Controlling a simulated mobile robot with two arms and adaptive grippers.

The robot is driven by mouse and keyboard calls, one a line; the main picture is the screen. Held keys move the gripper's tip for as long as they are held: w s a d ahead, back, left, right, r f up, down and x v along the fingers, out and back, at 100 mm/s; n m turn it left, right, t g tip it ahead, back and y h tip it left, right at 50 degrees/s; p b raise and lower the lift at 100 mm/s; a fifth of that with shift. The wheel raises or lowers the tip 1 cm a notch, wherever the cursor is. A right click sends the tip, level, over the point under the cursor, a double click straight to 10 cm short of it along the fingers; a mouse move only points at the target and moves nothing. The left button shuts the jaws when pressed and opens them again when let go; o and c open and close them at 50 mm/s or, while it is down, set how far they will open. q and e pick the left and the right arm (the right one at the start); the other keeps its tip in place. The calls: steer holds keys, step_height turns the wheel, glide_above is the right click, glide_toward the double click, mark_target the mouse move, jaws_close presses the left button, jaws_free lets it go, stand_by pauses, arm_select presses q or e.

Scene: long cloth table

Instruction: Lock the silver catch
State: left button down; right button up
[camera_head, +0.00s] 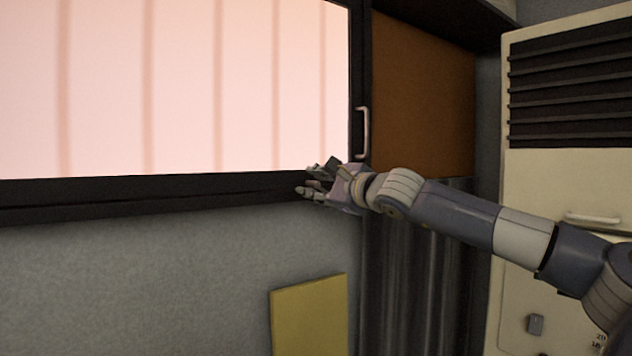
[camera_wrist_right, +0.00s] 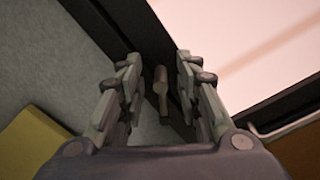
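The catch (camera_wrist_right: 161,90) shows in the right wrist view as a small, dull, brownish-silver lever on the dark window frame (camera_wrist_right: 120,30). It lies between the two fingers of my right gripper (camera_wrist_right: 157,65), which is open with gaps visible on both sides of the catch. I cannot make out the catch in the head view. There, my right gripper (camera_head: 312,182) is at the lower right part of the window frame (camera_head: 140,193) and probably covers it. My left gripper is not in view.
A bright window pane (camera_head: 180,85) fills the upper left. A silver bar handle (camera_head: 364,133) is on the frame's right upright, just above my right wrist. A yellow panel (camera_head: 310,315) is below on the grey wall. A cream cabinet (camera_head: 575,185) stands at the right.

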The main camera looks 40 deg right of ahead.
jaws_close()
stand_by(0.4)
steer(key=m+b, duration=0.1)
steer(key=d+r+m+b, duration=0.1)
steer(key=m+b, duration=0.1)
steer(key=shift+s+d+r+m+b, duration=0.1)
steer(key=shift+d+r+m+b, duration=0.4)
steer(key=shift+m, duration=1.35)
steer(key=shift+s+d+r+m+b, duration=0.15)
steer(key=shift+d+m+b, duration=0.5)
steer(key=shift+d+m, duration=0.85)
steer(key=shift+s+d+r+m+b, duration=0.1)
steer(key=shift+d+r+m+b, duration=0.35)
steer(key=shift+m, duration=1.7)
steer(key=shift+f, duration=0.1)
